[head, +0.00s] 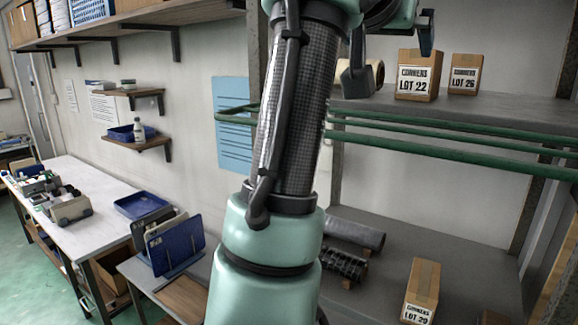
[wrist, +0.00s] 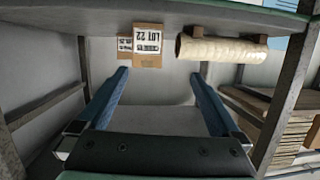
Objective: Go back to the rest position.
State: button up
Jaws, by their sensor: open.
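My gripper (wrist: 159,75) is open in the wrist view. Its two blue fingers stand well apart with nothing held between them. Past the fingertips are a carton marked LOT 22 (wrist: 147,46), a smaller carton (wrist: 124,44) and a pale roll (wrist: 222,50), all apart from the fingers. In the head view my arm rises through the middle and bends right at the top edge.
The LOT 22 carton (head: 417,76) and LOT 26 carton (head: 464,74) stand on the upper shelf (head: 500,112), behind green rails (head: 440,152).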

jog(key=s+a+f+n+t+y+b, duration=0.3)
jog(key=s+a+t, duration=0.3)
jog(key=s, duration=0.4)
jog(key=s+a+f+n+t+y+b, duration=0.3)
jog(key=s+a+t, duration=0.4)
jog(key=s, duration=0.4)
jog(key=shift+s+f+t+y+b, duration=0.2)
jog(key=shift+f+t+y+b, duration=0.45)
jog(key=shift+f+b, duration=0.2)
jog(key=shift+c, duration=0.2)
